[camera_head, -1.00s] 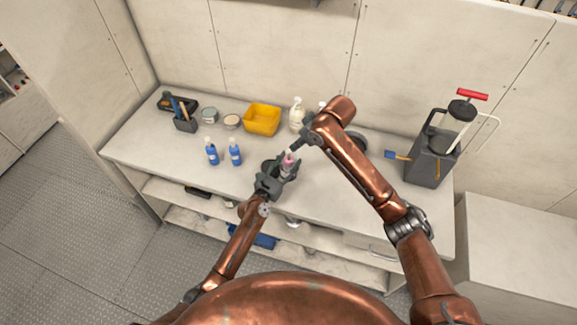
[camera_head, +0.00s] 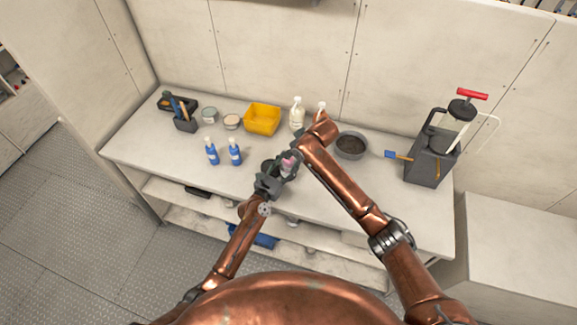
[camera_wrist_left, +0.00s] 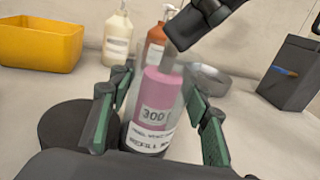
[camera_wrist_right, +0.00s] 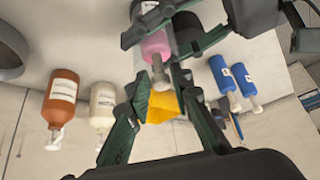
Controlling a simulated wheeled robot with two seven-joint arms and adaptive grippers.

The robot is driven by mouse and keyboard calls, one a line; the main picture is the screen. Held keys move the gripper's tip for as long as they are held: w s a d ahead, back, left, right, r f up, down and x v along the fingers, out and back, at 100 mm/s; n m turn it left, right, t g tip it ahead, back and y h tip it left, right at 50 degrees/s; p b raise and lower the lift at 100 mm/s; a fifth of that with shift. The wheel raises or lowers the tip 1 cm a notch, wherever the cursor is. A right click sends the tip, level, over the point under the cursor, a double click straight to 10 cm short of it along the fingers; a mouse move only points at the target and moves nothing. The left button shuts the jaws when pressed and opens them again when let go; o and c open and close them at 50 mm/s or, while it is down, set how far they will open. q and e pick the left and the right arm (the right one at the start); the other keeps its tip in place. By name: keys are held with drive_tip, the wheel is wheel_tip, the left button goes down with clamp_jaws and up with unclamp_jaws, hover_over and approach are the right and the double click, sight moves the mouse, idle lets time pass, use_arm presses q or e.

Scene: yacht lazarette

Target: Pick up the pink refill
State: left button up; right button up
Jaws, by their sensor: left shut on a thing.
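The pink refill (camera_head: 287,161) is a cylinder with a white label and a grey nozzle. It also shows in the left wrist view (camera_wrist_left: 157,98) and the right wrist view (camera_wrist_right: 156,45). My left gripper (camera_head: 279,172) is shut on it, with one finger on each side, over the front part of the counter. My right gripper (camera_wrist_right: 160,80) is at the nozzle end of the refill. Its fingers stand apart on both sides of the nozzle, with gaps visible. In the head view my right arm partly hides that gripper.
On the counter (camera_head: 325,185) are two blue bottles (camera_head: 235,152), a yellow bin (camera_head: 262,119), a cream pump bottle (camera_head: 297,114) and a grey bowl (camera_head: 351,146). A black round thing (camera_wrist_left: 72,130) is beside my left gripper.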

drive_tip(key=shift+x, duration=0.9)
drive_tip(key=shift+c, duration=0.2)
clamp_jaws()
drive_tip(key=shift+r, duration=0.1)
